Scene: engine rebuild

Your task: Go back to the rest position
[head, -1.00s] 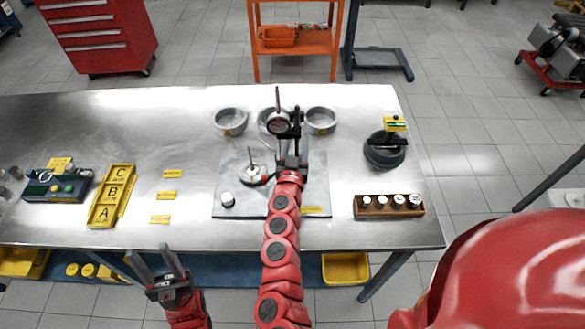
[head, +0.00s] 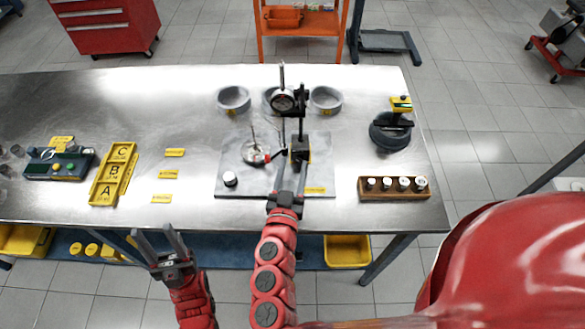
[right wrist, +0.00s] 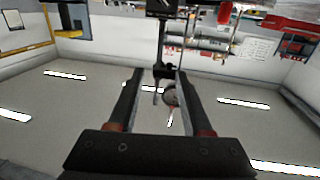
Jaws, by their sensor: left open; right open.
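My right gripper (head: 289,152) is open and empty over the grey mat (head: 318,178), low in front of the dial indicator stand (head: 300,152). It lies close to the black stand base, and I cannot tell whether they touch. The stand carries a round dial (head: 283,102) on an upright post. In the right wrist view, the two fingers (right wrist: 160,73) are apart, with a small round dial showing beyond them. My left gripper (head: 160,235) is open and empty, in front of the table's near edge.
On the table (head: 380,212) stand grey rings (head: 234,98), a wooden block with several cylinders (head: 394,196), a dark round fixture (head: 390,138), a yellow A-B-C tray (head: 112,175) and a green device (head: 60,165). The floor before the table is clear.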

